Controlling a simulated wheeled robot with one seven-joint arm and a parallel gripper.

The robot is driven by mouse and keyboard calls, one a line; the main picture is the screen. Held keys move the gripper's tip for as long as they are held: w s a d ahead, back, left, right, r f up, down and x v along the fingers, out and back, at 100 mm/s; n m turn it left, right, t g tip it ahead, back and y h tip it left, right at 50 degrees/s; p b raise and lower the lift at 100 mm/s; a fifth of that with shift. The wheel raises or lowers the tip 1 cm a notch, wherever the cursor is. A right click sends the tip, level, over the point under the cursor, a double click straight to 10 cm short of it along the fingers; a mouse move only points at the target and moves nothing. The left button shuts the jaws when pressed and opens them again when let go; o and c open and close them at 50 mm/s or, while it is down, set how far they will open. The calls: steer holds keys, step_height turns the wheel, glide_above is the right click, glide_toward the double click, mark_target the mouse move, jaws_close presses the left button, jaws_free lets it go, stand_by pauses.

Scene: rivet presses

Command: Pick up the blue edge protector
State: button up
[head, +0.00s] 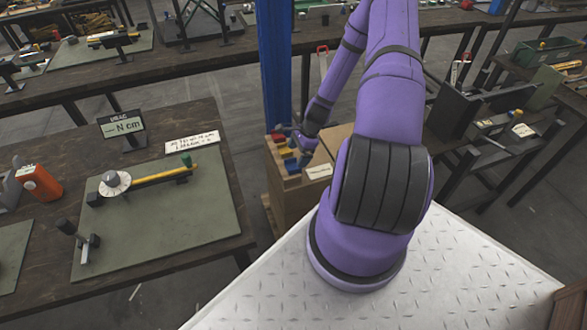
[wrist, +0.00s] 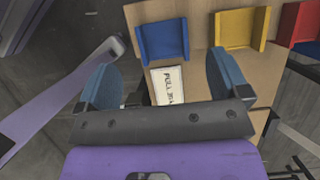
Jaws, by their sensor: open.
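The blue edge protector (wrist: 163,41) lies in the upper middle of the wrist view, on a tan surface. In the head view it is a small blue piece (head: 292,166), nearest of a row along the top of a brown box. My gripper (wrist: 164,72) is open and empty, its two blue fingers wide apart. The blue edge protector shows beyond the fingertips, between their lines, and is not touched as far as I can see. In the head view my gripper (head: 298,141) is over the row, small and partly merged with it.
A yellow edge protector (wrist: 240,27) and a red one (wrist: 301,22) sit to the right of the blue one. A printed card (wrist: 168,86) lies before it. The brown box (head: 290,205) stands beside a workbench (head: 220,190) and a blue post (head: 274,70).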

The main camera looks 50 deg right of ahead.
mark_target(292, 168)
steer(key=shift+d+x, duration=0.2)
steer(key=shift+x, duration=1.1)
steer(key=shift+d+x, duration=0.2)
steer(key=shift+x, duration=1.05)
steer(key=shift+f, duration=0.15)
steer(key=shift+c, duration=0.2)
steer(key=c, duration=1)
